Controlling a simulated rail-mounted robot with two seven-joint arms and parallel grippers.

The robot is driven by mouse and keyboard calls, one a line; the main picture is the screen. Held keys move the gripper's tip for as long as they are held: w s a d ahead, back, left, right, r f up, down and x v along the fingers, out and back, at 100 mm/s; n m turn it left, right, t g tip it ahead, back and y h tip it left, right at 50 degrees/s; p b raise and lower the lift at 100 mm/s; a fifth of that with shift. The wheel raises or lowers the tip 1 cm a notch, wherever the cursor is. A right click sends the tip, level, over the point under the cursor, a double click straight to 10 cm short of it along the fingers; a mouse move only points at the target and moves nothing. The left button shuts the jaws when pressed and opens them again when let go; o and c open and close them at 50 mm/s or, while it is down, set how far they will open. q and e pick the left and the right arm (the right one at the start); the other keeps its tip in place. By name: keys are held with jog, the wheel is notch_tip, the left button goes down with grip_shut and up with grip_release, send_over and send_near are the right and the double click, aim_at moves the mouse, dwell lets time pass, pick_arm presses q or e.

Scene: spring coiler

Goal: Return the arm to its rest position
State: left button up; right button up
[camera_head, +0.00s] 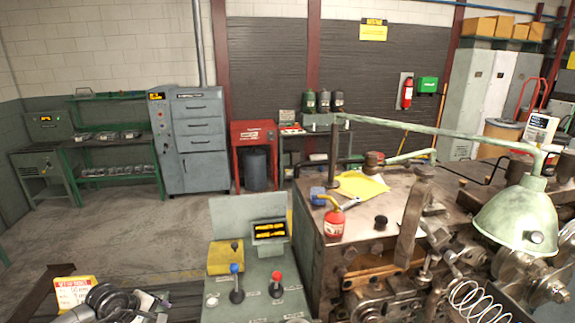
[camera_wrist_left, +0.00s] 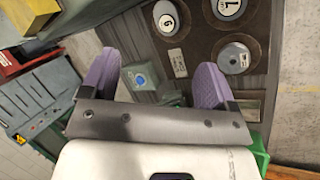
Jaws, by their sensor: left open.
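In the left wrist view my left gripper (camera_wrist_left: 158,66) is open, its two purple fingers wide apart. I see nothing held between them. Beyond the fingers lies a dark board with round grey numbered pieces (camera_wrist_left: 233,58), and a small grey block with a blue spot (camera_wrist_left: 140,77) shows in the gap. I cannot tell the distance to these or see any contact. In the head view a dark rounded part at the bottom left edge may belong to my left arm; no gripper fingers show there. My right gripper is in neither view.
The head view shows a lever console (camera_head: 251,296) at the bottom middle. The coiler machine (camera_head: 317,262) fills the right, with a green lamp (camera_head: 517,215) and a red oil can (camera_head: 334,223). A yellow-and-white sign (camera_head: 73,291) stands lower left. The floor (camera_head: 120,232) behind is clear.

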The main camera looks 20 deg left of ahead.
pick_arm(q)
jog(key=w+d+r+n+t+h, duration=0.25)
jog(key=w+r+n+t, duration=0.2)
jog(key=r, duration=0.25)
jog(key=w+d+r+n+t+h, duration=0.2)
jog(key=w+d+r+n+t, duration=0.15)
jog(key=r+n+t, duration=0.2)
notch_tip(320, 180, up, 14)
jog(key=s+n+t+y, duration=0.3)
jog(key=n+t+y, duration=0.65)
jog(key=n, duration=1.65)
jog(key=s+d+f+n+g, duration=0.7)
jog(key=s+d+f+g, duration=0.1)
jog(key=f, duration=0.3)
jog(key=s+d+f+n+g, duration=0.7)
jog(key=s+f+n, duration=0.1)
jog(key=f, duration=0.2)
jog(key=s+d+f+n+g+h, duration=0.1)
jog(key=s+d+f+g+h, duration=0.2)
jog(key=s+f, duration=0.6)
jog(key=s+d+f+n+g, duration=0.1)
jog(key=s+d+f+g, duration=0.35)
jog(key=s, duration=0.75)
notch_tip(320, 180, up, 18)
jog(key=t+p, duration=0.1)
jog(key=p, duration=1.8)
jog(key=shift+w+d+r, duration=0.15)
jog(key=shift+d+r, duration=0.1)
